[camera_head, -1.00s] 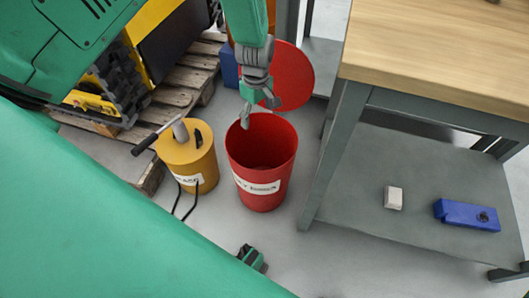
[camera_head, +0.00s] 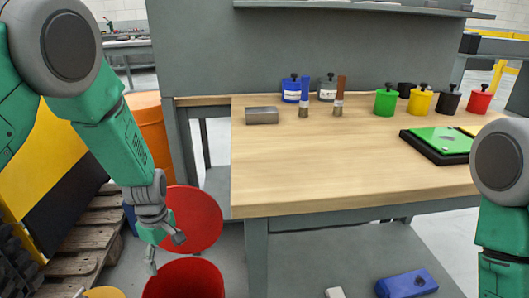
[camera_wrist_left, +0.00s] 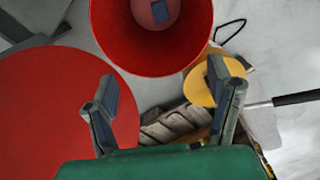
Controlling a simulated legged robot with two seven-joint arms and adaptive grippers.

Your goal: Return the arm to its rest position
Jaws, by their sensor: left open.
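My left gripper (camera_head: 165,253) hangs down beside the workbench, open and with nothing between its fingers. It is above and near the rim of the open red bin (camera_head: 186,284), in front of the round red lid (camera_head: 200,222). In the left wrist view the open fingers (camera_wrist_left: 163,100) show apart, with the red bin (camera_wrist_left: 110,30) beyond them. A small blue-grey piece (camera_wrist_left: 160,11) shows inside that bin. My right arm shows at the right edge of the head view; its gripper is out of the picture.
A blue item (camera_head: 407,284) lies on the lower shelf. A pallet (camera_head: 85,245) and yellow can (camera_wrist_left: 205,80) are near the bin.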

